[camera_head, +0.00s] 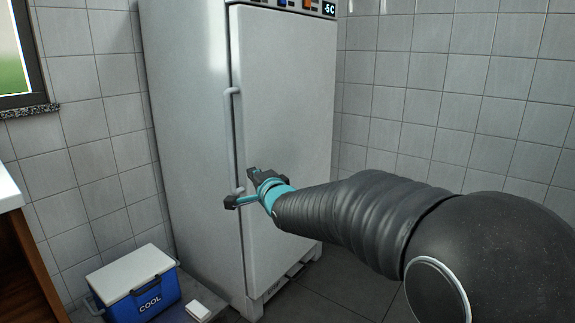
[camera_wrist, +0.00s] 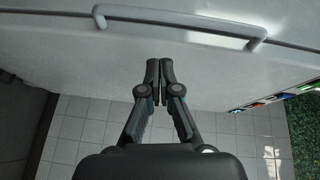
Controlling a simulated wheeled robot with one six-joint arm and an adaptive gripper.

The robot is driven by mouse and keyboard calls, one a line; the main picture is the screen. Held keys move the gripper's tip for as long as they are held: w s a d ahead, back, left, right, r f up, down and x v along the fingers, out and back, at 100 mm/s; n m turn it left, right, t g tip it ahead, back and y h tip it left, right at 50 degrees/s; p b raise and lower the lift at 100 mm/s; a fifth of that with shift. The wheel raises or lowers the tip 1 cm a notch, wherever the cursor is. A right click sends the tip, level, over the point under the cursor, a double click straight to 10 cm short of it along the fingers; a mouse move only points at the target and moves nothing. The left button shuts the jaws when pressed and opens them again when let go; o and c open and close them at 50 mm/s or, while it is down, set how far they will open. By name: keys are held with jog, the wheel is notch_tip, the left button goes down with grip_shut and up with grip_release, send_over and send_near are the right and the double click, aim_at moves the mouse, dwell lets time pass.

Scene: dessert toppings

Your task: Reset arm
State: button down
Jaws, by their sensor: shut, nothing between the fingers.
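My gripper (camera_wrist: 160,70) is shut and empty, its two fingertips together in the wrist view. In the head view my gripper (camera_head: 246,188) is at the end of my dark sleeved arm, in front of the fridge door. The tall light grey fridge (camera_head: 285,110) stands closed, its display reading about -5 C. Its long handle (camera_head: 229,130) runs up the left side of the door and shows across the top of the wrist view (camera_wrist: 180,22). The fingertips point at the door below the handle in the wrist view; I cannot tell whether they touch it.
A blue and white cooler (camera_head: 148,300) marked COOL stands on the floor at lower left, with a small white block (camera_head: 198,310) beside it. A wooden counter edge (camera_head: 30,255) is at far left. Tiled walls close in behind; floor (camera_head: 350,285) shows clear under my arm.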

jog(key=s+d+f+n+g+h, duration=0.3)
jog(key=s+d+f+n, duration=0.15)
jog(key=f, duration=0.25)
jog(key=s+d+f+n+g+h, duration=0.3)
jog(key=s+d+f, duration=0.15)
jog(key=f, duration=0.25)
jog(key=s+d+r+n+g+h, duration=0.1)
jog(key=s+d, duration=1)
jog(key=s, duration=0.4)
jog(key=s+d+r+n+g+h+p, duration=0.1)
jog(key=s+d+r+g+h, duration=0.1)
jog(key=s+d, duration=0.9)
jog(key=shift+s+d+n+p, duration=0.15)
jog(key=shift+s+n+p, duration=0.2)
jog(key=shift+s, duration=1.6)
